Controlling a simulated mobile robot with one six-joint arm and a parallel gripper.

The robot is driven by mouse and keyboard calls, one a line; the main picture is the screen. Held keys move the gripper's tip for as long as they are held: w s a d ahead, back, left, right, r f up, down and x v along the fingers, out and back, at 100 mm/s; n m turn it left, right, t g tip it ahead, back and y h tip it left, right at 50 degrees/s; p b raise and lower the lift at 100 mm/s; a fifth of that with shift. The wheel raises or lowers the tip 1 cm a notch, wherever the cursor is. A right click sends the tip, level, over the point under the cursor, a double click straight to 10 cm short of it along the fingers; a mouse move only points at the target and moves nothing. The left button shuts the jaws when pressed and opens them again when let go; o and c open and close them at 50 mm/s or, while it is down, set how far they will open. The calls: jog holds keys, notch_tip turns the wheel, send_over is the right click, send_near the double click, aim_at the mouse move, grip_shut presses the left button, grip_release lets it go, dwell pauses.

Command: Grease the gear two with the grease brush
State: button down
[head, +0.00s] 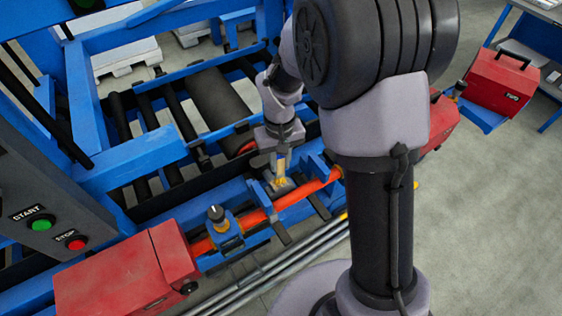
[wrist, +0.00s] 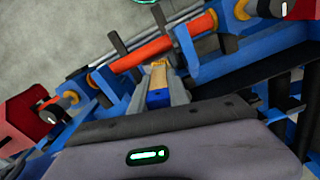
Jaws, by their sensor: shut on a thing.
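My gripper (head: 282,160) is shut on the grease brush (wrist: 158,97), which has a blue handle and tan bristles in the wrist view. In the head view the tan part of the brush (head: 281,181) points down over the blue frame, close to the orange shaft (head: 255,218). I cannot tell whether the bristles touch anything. A red box (head: 504,82) with lettering that seems to read TWO stands at the right. I cannot clearly tell which part is gear two; a yellow ring-like part (wrist: 240,9) shows near the shaft's right end in the wrist view.
A red box (head: 125,280) stands at the lower left, beside a panel with a green START button (head: 40,225) and a red STOP button (head: 76,243). A blue roller frame (head: 130,158) lies behind my gripper.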

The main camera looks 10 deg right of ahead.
jog(key=shift+r+p, duration=1.45)
jog(key=shift+r, duration=0.6)
